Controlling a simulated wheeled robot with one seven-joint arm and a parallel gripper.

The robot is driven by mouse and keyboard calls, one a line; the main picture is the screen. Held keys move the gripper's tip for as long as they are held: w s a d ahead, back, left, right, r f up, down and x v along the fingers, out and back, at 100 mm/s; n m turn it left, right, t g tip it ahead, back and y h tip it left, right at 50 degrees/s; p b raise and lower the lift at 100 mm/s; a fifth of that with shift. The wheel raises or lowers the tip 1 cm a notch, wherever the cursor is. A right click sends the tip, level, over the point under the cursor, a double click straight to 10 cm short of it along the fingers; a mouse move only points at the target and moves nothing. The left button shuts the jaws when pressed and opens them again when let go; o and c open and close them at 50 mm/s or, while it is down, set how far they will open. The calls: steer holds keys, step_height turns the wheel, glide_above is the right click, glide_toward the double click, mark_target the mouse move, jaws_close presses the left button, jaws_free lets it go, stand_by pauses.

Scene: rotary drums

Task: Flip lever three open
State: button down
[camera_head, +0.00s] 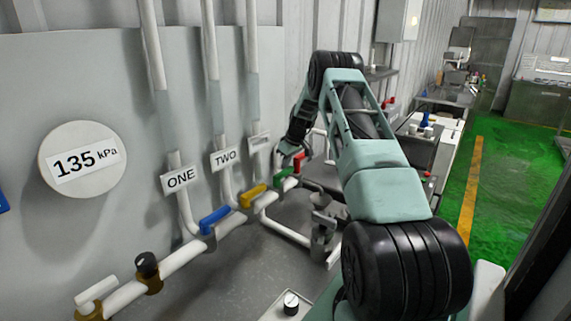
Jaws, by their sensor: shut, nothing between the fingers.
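The third label (258,141) is on the wall pipe right of signs ONE (180,178) and TWO (226,158); its text is too small to read. Below it, a green lever (284,173) lies along the horizontal pipe. A yellow lever (252,195) lies below TWO and a blue lever (214,218) below ONE, both along the pipe. My gripper (286,153) is shut and empty, just above and behind the green lever. I cannot tell whether it touches it. A red part (299,160) shows right beside the gripper, partly hidden.
A round gauge (83,160) reads 135 kPa on the grey panel. A black knob valve (147,265) is on the pipe at lower left. A grey funnel-like fitting (322,222) stands right of the levers. Green floor lies open at right.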

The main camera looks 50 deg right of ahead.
steer(key=s+m+b, duration=0.1)
steer(key=m, duration=0.1)
steer(key=s+m+h+b, duration=0.1)
steer(key=b, duration=0.1)
steer(key=shift+s+f+m, duration=0.2)
steer(key=shift+s+m, duration=0.1)
steer(key=shift+m, duration=0.1)
steer(key=s+a+m+g+h+b, duration=0.1)
steer(key=s+a+m, duration=0.5)
steer(key=m, duration=0.7)
steer(key=shift+s+r+g+h, duration=0.15)
steer(key=shift+s+g+h, duration=0.25)
steer(key=shift+g+h, duration=0.65)
steer(key=shift+a, duration=0.2)
